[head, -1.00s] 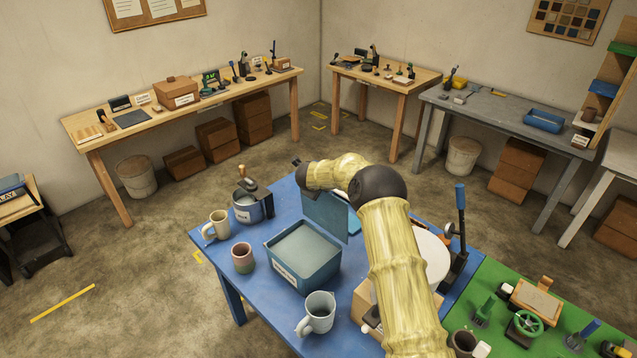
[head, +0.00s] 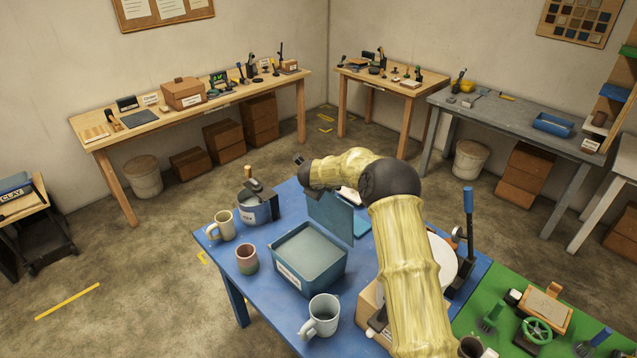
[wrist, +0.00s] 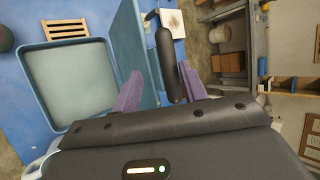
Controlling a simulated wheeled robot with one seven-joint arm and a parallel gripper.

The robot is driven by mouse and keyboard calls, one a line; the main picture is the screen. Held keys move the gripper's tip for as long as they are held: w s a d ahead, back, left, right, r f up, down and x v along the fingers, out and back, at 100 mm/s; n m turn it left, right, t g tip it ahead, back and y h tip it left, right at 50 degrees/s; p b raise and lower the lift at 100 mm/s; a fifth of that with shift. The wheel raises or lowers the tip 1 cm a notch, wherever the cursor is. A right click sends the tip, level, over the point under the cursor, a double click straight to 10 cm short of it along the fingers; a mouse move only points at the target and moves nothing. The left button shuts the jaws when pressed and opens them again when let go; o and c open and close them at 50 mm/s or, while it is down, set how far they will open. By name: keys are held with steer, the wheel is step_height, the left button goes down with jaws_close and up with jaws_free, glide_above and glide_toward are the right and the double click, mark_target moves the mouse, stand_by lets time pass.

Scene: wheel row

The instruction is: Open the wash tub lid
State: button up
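The wash tub (head: 291,277) is a blue square tub on the blue table, with a pale grey-blue inside; it fills the left of the wrist view (wrist: 85,85). Its blue lid (head: 331,217) stands upright along the tub's far right side, raised clear of the opening. In the wrist view the lid (wrist: 128,40) is seen nearly edge-on, with a dark rounded handle (wrist: 166,60) on its outer side. My gripper (wrist: 160,88) has its purple fingers apart, on either side of the handle. A gap shows on the handle's left; contact on the right is unclear. My arm hides the gripper in the head view.
A pale mug (head: 320,315), a pink-green cup (head: 247,259), a cream mug (head: 221,226) and a blue pot (head: 255,210) stand around the tub. A white disc (head: 442,262) and a blue-handled lever (head: 468,212) are right of my arm. A green bench (head: 500,300) adjoins.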

steer(key=b+v, duration=0.4)
steer(key=v, duration=1)
steer(key=shift+s, duration=0.15)
steer(key=shift+r, duration=0.2)
steer(key=s+d+f+n+g+y, duration=0.1)
steer(key=s+d+f+n+g, duration=0.1)
steer(key=s+n, duration=0.6)
steer(key=s+d+f+n+g+y+b, duration=0.1)
steer(key=s+d+f+n, duration=0.3)
steer(key=s+n, duration=0.5)
steer(key=s+d+f+n+g+b, duration=0.1)
steer(key=s+d+f+n+g, duration=0.2)
steer(key=s+n, duration=0.6)
steer(key=s+d, duration=0.2)
steer(key=s, duration=0.7)
steer(key=shift+s+y, duration=0.25)
steer(key=shift+y, duration=0.15)
